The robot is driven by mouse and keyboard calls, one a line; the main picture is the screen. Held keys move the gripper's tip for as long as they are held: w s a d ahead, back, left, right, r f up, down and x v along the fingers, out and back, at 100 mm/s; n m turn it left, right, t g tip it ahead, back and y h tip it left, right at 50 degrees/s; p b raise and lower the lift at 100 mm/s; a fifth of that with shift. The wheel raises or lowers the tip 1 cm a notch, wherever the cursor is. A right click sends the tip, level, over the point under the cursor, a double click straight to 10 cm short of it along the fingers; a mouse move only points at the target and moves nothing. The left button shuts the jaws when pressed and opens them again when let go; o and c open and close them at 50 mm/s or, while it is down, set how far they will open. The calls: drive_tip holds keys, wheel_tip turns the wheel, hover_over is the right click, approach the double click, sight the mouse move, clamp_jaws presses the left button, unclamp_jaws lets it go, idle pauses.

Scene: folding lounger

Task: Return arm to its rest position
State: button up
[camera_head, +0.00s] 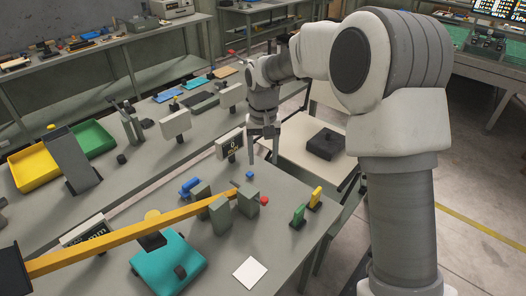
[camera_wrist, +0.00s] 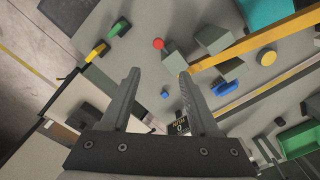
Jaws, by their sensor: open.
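My gripper (camera_head: 263,132) hangs at the end of my white and grey arm, above the back edge of the near grey table (camera_head: 190,274). In the wrist view its two dark fingers (camera_wrist: 157,98) stand wide apart with nothing between them. In the head view the arm reaches from the right side over to the middle.
A long yellow beam (camera_head: 130,233) crosses the near table by grey blocks (camera_head: 221,215). A lounger-like seat (camera_head: 296,150) bears a black box (camera_head: 325,144). Floor shows at right.

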drive_tip(key=shift+r, duration=0.8)
drive_tip(key=s+d+r+t, duration=0.3)
drive_tip(key=s+d+r, duration=0.8)
drive_tip(key=s+r, duration=0.15)
drive_tip(key=s+d+t, duration=0.1)
drive_tip(key=s+d, duration=0.2)
drive_tip(key=s, duration=0.4)
drive_tip(key=s+d+m+t, duration=0.1)
drive_tip(key=s+d, duration=0.2)
drive_tip(key=s, duration=0.5)
drive_tip(key=shift+d+t, duration=0.25)
drive_tip(key=shift+t, duration=0.05)
drive_tip(key=shift+w+a+r, duration=0.1)
drive_tip(key=shift+a, duration=0.05)
